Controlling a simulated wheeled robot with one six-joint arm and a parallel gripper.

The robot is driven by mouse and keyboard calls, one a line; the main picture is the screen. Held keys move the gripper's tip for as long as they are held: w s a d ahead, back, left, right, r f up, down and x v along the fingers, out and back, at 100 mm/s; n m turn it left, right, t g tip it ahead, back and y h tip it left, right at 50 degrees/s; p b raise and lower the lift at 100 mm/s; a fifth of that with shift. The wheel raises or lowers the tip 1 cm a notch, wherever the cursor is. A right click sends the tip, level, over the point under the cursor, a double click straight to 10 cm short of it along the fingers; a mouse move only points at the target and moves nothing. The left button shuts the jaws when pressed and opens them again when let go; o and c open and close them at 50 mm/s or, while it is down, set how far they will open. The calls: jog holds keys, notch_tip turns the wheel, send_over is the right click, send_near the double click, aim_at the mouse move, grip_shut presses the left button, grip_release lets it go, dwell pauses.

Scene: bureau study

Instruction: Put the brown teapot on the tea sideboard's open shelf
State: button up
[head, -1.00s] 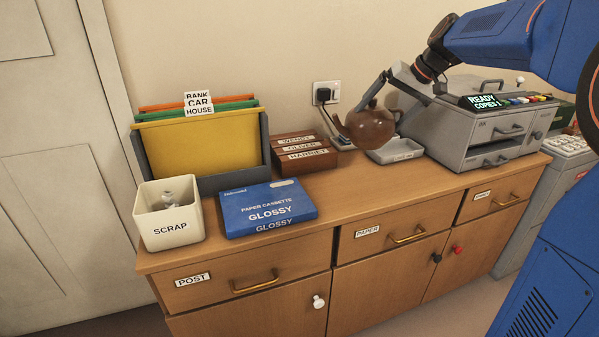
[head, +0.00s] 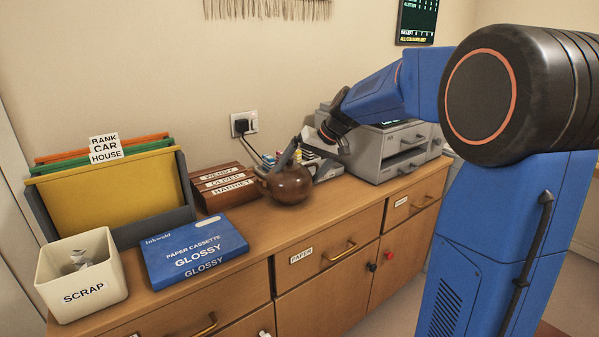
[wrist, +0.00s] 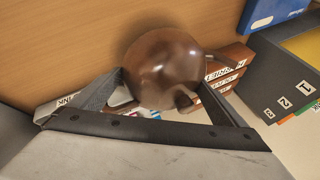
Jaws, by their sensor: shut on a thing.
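The brown teapot (head: 289,184) is round and glossy, and it is at the middle of the wooden cabinet in the head view, in front of the socket wall. It also shows large in the wrist view (wrist: 165,70). My gripper (head: 293,155) is shut on the teapot, with its fingers on either side in the wrist view (wrist: 165,92). I cannot tell whether the teapot touches the cabinet top. The tea sideboard and its open shelf are not identifiable in these frames.
The wooden cabinet (head: 225,265) carries a blue paper cassette box (head: 194,248), a scrap bin (head: 83,280), a folder rack (head: 110,195), wooden name boxes (head: 222,187) and a grey copier (head: 395,150). A wall socket (head: 244,124) with a plug is behind the teapot.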

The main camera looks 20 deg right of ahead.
jog(key=o, duration=1.2)
jog(key=shift+f, duration=0.1)
jog(key=v, duration=1.2)
